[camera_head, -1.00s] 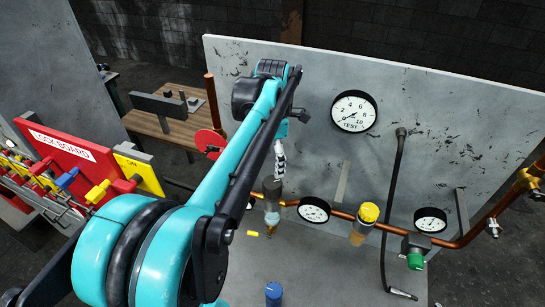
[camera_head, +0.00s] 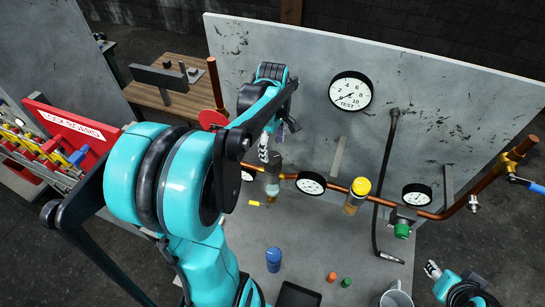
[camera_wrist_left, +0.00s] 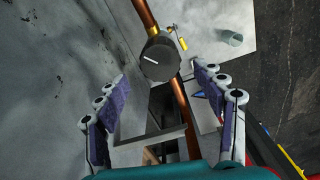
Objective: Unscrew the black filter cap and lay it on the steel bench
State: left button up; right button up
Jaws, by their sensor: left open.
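The black filter cap (camera_head: 275,161) sits on top of the clear filter body (camera_head: 271,186) on the copper pipe. In the left wrist view the cap (camera_wrist_left: 158,61) is a round dark knob with a white line, ahead of my fingers and near the middle. My left gripper (camera_head: 277,139) is open and empty just above the cap, apart from it; its spread fingers (camera_wrist_left: 163,85) show in the wrist view. My right gripper (camera_head: 433,270) is at the lower right, only partly seen. The steel bench (camera_head: 330,237) lies below the pipe.
On the bench are a blue cap (camera_head: 273,260), small orange (camera_head: 332,277) and green (camera_head: 346,282) pieces, a black tray (camera_head: 297,297) and a grey mug (camera_head: 396,298). Gauges, a yellow-capped unit (camera_head: 358,190) and a green-knobbed valve (camera_head: 402,228) line the pipe. Bare bench lies in the middle.

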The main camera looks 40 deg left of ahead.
aim_at(273, 157)
pick_arm(q)
jog(key=m, duration=0.6)
jog(key=shift+m+p, duration=0.35)
jog(key=shift+m, duration=0.05)
jog(key=m, duration=0.6)
jog(key=shift+m+p, duration=0.3)
jog(key=shift+p, duration=0.1)
notch_tip(273, 157, down, 7)
jog(key=b, duration=0.6)
jog(key=c, duration=1.1)
jog(key=shift+n, duration=0.9)
